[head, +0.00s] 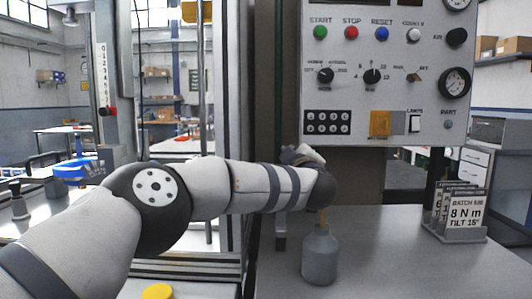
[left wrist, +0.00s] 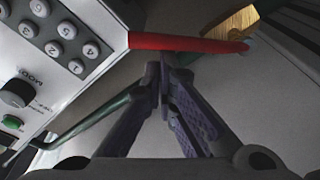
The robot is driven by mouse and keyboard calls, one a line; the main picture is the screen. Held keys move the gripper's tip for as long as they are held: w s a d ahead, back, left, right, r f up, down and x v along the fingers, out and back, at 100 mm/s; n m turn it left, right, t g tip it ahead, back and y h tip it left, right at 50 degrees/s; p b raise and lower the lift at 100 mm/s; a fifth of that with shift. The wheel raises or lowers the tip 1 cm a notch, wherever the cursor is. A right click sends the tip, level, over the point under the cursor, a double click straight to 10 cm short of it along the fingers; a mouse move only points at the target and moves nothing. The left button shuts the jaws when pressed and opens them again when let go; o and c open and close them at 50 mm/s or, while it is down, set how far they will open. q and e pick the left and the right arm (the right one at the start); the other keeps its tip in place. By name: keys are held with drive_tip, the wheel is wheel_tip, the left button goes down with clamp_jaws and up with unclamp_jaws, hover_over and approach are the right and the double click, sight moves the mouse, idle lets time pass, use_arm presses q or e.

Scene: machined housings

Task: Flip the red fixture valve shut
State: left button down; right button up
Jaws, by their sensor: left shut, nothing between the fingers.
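The red valve lever (left wrist: 188,43) shows in the left wrist view as a long bar lying nearly level across the picture, just beyond my fingertips. My left gripper (left wrist: 167,62) is shut with nothing between its fingers. Its tips are right at the lever's near edge; I cannot tell whether they touch it. In the head view my left arm reaches across to below the control panel. Its wrist hides most of the gripper, and I cannot make out the valve there. My right gripper is in neither view.
The control panel (head: 438,92) with buttons, knobs and a keypad (head: 327,122) hangs above the bench (head: 375,270). A grey bottle (head: 320,257) stands on the bench below my wrist. A card holder (head: 458,235) stands at the right. The bench between them is clear.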

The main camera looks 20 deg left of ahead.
use_arm(q)
wheel_tip(320, 180, up, 10)
idle(0.5)
